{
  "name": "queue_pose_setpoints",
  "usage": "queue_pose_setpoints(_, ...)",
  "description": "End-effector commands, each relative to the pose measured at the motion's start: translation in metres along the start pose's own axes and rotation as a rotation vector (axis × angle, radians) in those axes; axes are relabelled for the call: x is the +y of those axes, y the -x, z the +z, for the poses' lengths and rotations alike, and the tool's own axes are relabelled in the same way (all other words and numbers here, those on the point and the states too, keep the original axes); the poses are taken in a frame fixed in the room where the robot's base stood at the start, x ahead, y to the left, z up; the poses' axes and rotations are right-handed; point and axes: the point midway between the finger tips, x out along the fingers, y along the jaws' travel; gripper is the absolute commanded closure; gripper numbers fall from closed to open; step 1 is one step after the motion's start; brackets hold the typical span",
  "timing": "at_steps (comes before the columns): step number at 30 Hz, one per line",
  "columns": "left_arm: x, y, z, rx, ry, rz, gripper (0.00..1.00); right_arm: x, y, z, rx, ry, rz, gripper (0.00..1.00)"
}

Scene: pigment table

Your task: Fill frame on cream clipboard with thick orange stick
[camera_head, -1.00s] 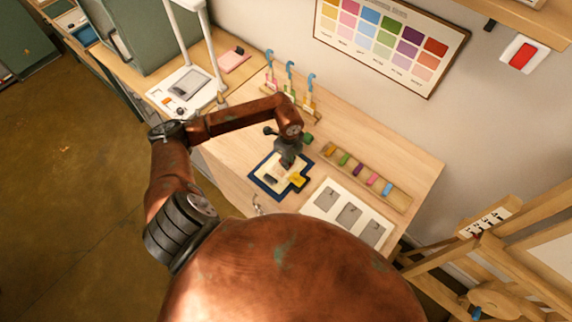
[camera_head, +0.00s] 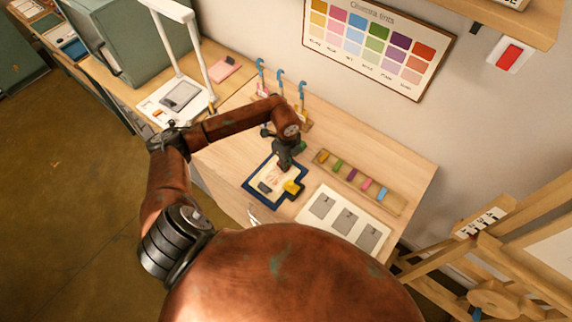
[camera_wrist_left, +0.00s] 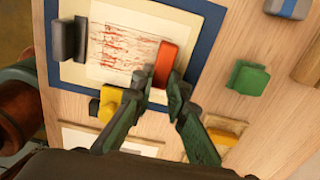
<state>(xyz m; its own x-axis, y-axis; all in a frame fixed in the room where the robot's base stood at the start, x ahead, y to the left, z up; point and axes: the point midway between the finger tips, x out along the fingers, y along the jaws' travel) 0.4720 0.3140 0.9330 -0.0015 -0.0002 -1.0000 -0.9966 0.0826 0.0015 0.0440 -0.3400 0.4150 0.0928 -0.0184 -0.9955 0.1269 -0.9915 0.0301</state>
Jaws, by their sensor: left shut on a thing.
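The cream clipboard (camera_head: 283,171) lies on a blue mat (camera_head: 252,193). It also shows in the wrist view (camera_wrist_left: 190,27), with a dark clip (camera_wrist_left: 70,38) at its left end. Its pale sheet (camera_wrist_left: 115,48) carries reddish-orange scribbles, denser toward the upper part, with pale gaps between strokes. My left gripper (camera_wrist_left: 155,92) is shut on the thick orange stick (camera_wrist_left: 165,62), which is over the right end of the sheet. I cannot tell whether its tip touches the paper. In the head view the left gripper (camera_head: 284,163) hides part of the clipboard's far edge. My right gripper is not in view.
A yellow block (camera_wrist_left: 108,103) sits at the mat's near edge. A green block (camera_wrist_left: 248,76) stands on bare wood to the right. A wooden rack (camera_head: 398,202) of coloured sticks and a white panel (camera_head: 325,226) with grey rectangles lie right of the clipboard. Blue-topped hooks (camera_head: 280,78) stand behind.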

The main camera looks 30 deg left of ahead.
Motion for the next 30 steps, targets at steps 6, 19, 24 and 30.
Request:
queue_pose_setpoints(6,0.000,0.025,0.000,0.000,-0.001,-0.002,1.00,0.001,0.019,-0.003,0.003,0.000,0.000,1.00)
queue_pose_setpoints(19,0.000,0.063,0.000,-0.001,0.000,0.000,1.00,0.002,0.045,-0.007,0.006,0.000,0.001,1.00)
queue_pose_setpoints(24,0.000,0.063,0.000,0.000,0.000,0.000,1.00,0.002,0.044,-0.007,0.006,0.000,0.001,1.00)
queue_pose_setpoints(30,0.000,0.063,0.000,0.000,0.000,0.000,1.00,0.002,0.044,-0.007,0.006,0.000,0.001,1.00)
